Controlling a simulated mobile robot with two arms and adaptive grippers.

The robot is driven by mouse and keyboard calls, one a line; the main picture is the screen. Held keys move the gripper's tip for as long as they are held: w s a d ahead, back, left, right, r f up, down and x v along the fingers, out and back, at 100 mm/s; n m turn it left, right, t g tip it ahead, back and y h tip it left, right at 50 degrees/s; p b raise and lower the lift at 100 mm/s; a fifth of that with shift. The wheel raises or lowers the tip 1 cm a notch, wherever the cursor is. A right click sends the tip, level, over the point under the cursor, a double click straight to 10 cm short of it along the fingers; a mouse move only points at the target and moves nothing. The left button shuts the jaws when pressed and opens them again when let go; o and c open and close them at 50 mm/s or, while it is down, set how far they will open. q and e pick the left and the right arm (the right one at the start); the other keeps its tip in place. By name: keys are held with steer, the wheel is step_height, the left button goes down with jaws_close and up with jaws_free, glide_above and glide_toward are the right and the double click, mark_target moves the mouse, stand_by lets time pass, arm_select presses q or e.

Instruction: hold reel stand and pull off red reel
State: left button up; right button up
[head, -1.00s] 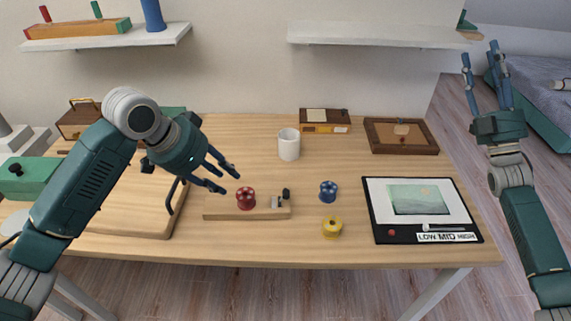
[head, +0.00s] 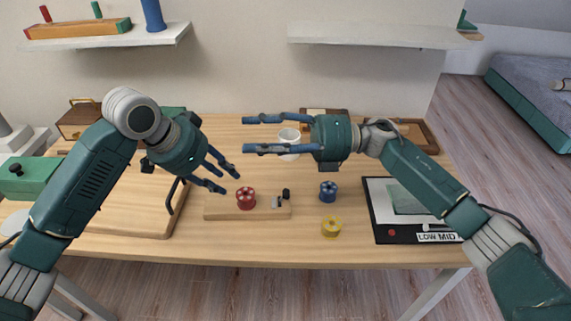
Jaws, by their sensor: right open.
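The reel stand (head: 225,207) is a low wooden base on the table, with the red reel (head: 246,198) on it and a small metal and black part (head: 281,198) at its right end. My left gripper (head: 226,181) is open and empty, just above and left of the red reel, its fingers pointing down-right. My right gripper (head: 253,134) is open and empty, its fingers pointing left, appearing behind and above the stand. A blue reel (head: 328,191) and a yellow reel (head: 331,227) stand on the table to the right of the stand.
A white mug (head: 289,139) is partly hidden behind my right fingers. A framed board (head: 385,225) marked LOW MID lies at right, partly covered by my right arm. A wooden tray (head: 427,139) is behind it. A wooden board (head: 130,215) lies at left. The table's front middle is clear.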

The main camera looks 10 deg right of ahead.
steer(key=s+a+f+n+g+h, duration=0.3)
steer(key=a+f+h, duration=0.1)
steer(key=f, duration=0.5)
steer(key=n+t+h, duration=0.2)
steer(key=n+h, duration=0.8)
steer(key=h, duration=0.5)
glide_above(286, 192)
steer(key=f, duration=0.3)
steer(key=shift+s+a+f, duration=0.2)
steer(key=shift+a, duration=0.15)
steer(key=shift+w+d+r+t, duration=0.15)
steer(key=shift+d+t, duration=0.05)
steer(key=shift+t, duration=0.1)
steer(key=shift+d+f, duration=0.15)
steer(key=shift+f, duration=0.05)
step_height(286, 192, down, 10)
steer(key=shift+w+f, duration=0.1)
